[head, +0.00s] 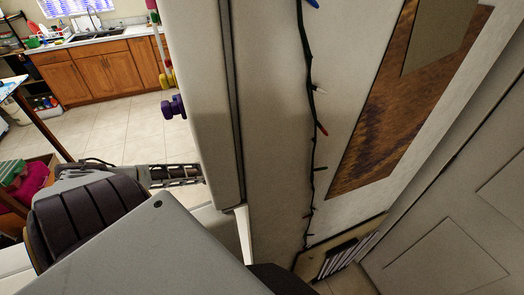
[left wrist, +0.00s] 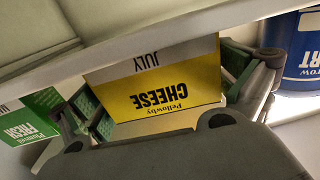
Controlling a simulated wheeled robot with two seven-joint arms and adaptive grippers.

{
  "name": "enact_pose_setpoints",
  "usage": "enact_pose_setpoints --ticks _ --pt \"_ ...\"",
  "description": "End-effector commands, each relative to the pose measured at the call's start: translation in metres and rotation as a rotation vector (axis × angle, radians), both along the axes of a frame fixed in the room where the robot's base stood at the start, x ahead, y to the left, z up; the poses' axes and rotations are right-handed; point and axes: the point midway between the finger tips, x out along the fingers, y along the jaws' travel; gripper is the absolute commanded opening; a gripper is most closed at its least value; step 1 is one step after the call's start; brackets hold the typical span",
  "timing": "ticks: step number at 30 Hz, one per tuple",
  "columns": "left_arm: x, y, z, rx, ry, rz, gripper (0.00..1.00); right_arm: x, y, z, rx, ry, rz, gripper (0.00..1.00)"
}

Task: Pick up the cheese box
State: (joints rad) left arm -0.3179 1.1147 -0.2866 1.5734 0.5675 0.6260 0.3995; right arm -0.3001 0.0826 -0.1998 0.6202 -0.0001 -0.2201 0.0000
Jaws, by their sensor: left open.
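The cheese box (left wrist: 155,83) is yellow with a white band reading "JULY", and its lettering appears upside down in the left wrist view. My left gripper (left wrist: 172,92) is open, with one finger on the left of the box and the other on its right. The fingers are around the box; I cannot tell whether either touches it. Part of the box is hidden by the gripper body and by a pale edge above. The box does not show in the head view, where my left arm reaches toward a tall white cabinet-like body. My right gripper is not in view.
A green and white carton (left wrist: 28,118) stands close left of the left finger. A blue tub (left wrist: 302,45) is close beyond the right finger. A pale shelf-like edge (left wrist: 120,52) crosses above. In the head view, wooden kitchen cabinets (head: 105,72) stand far off across open tiled floor.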

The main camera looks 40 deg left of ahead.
Motion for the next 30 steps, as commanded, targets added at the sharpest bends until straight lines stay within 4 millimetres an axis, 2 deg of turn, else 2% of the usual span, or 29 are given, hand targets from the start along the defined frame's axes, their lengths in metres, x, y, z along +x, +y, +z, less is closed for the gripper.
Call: enact_pose_setpoints --ticks 17,26,30 --pt "0.0018 -0.0009 0.0001 -0.001 0.0 0.0 1.0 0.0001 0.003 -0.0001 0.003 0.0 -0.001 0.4" --pt "0.0017 -0.0009 0.0001 -0.001 0.0 0.0 0.62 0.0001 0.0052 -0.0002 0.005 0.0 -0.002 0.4" --pt "0.0019 -0.001 0.0006 0.0 -0.001 -0.001 0.62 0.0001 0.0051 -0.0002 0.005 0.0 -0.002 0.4"
